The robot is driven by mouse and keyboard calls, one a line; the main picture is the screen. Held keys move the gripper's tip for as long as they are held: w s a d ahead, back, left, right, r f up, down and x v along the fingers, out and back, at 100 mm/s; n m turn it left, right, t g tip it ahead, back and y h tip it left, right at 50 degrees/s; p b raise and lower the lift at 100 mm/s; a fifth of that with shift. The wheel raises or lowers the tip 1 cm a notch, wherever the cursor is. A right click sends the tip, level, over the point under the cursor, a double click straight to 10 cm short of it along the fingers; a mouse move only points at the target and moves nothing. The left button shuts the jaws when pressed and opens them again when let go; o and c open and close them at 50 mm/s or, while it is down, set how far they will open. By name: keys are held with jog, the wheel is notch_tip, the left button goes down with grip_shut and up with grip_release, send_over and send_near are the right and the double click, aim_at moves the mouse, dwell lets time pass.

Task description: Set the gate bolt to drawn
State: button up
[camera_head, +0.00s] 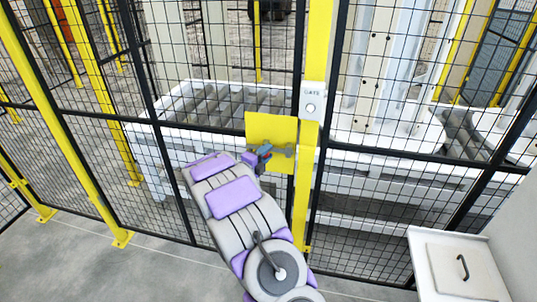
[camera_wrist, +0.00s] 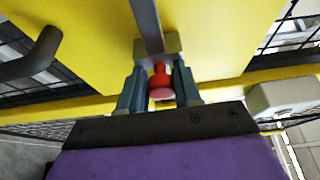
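The gate bolt's grey bar (camera_wrist: 146,22) runs along the yellow plate (camera_wrist: 95,45) in the wrist view and passes into a grey block. A red knob (camera_wrist: 160,82) sticks out at that block. My gripper (camera_wrist: 160,78) has one finger on each side of the knob, close against it, and looks shut on it. In the head view my gripper (camera_head: 264,156) is at the yellow plate (camera_head: 260,128) beside the gate post (camera_head: 312,180). My gripper hides much of the bolt there, so its exact position is unclear.
A dark handle (camera_wrist: 38,55) stands out from the plate at left in the wrist view. A white box marked GATE (camera_head: 313,100) is on the post. Black mesh fencing (camera_head: 400,210) spans both sides. A white cabinet (camera_head: 455,265) stands at the lower right. Floor at left is clear.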

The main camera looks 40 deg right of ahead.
jog(key=shift+o, duration=1.4)
jog(key=shift+w+a+f, duration=0.25)
jog(key=shift+w+a, duration=0.05)
jog(key=shift+o, duration=0.7)
jog(key=shift+a+r, duration=0.1)
jog(key=shift+s+r, duration=0.1)
jog(key=shift+a, duration=0.2)
jog(key=p+v, duration=0.2)
jog(key=v, duration=1.5)
jog(key=shift+a, duration=0.1)
